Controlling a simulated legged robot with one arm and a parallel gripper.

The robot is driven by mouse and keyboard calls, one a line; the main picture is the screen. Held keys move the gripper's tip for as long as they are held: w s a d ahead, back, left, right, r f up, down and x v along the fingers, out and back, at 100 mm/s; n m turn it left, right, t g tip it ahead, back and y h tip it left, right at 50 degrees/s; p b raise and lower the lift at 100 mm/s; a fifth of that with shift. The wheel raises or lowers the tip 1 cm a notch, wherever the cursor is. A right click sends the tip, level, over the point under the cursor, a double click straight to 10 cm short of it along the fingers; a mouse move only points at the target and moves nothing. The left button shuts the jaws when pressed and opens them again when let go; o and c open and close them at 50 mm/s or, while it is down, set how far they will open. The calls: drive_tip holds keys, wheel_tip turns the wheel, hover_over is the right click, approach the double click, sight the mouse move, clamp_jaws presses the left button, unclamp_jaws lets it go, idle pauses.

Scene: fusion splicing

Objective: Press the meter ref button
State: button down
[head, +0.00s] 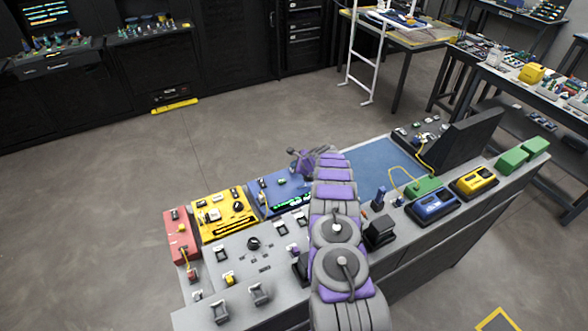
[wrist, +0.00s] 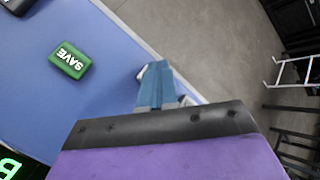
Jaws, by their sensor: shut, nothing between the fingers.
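The blue meter panel (head: 270,188) stands on the bench beside the yellow panel, with a lit green display (head: 292,203) and small buttons on top. My gripper (head: 297,160) is shut and empty at the meter's far edge, and my arm covers the meter's right side. In the wrist view, the fingers (wrist: 150,78) are together over the blue surface (wrist: 110,50) near its edge. A green button marked SAVE (wrist: 70,59) lies to their left, apart from them. A dark button (wrist: 18,5) is cut off at the top left corner; its label is not visible. I cannot identify the ref button.
The yellow panel (head: 222,215) and the red panel (head: 180,236) stand left of the meter. Blue and yellow boxes (head: 474,181) and a black raised block (head: 465,143) stand to the right. Open grey floor (head: 230,120) lies beyond the bench.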

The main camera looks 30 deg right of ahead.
drive_tip(key=shift+r, duration=0.8)
drive_tip(key=shift+r+p, duration=0.55)
drive_tip(key=shift+r, duration=2)
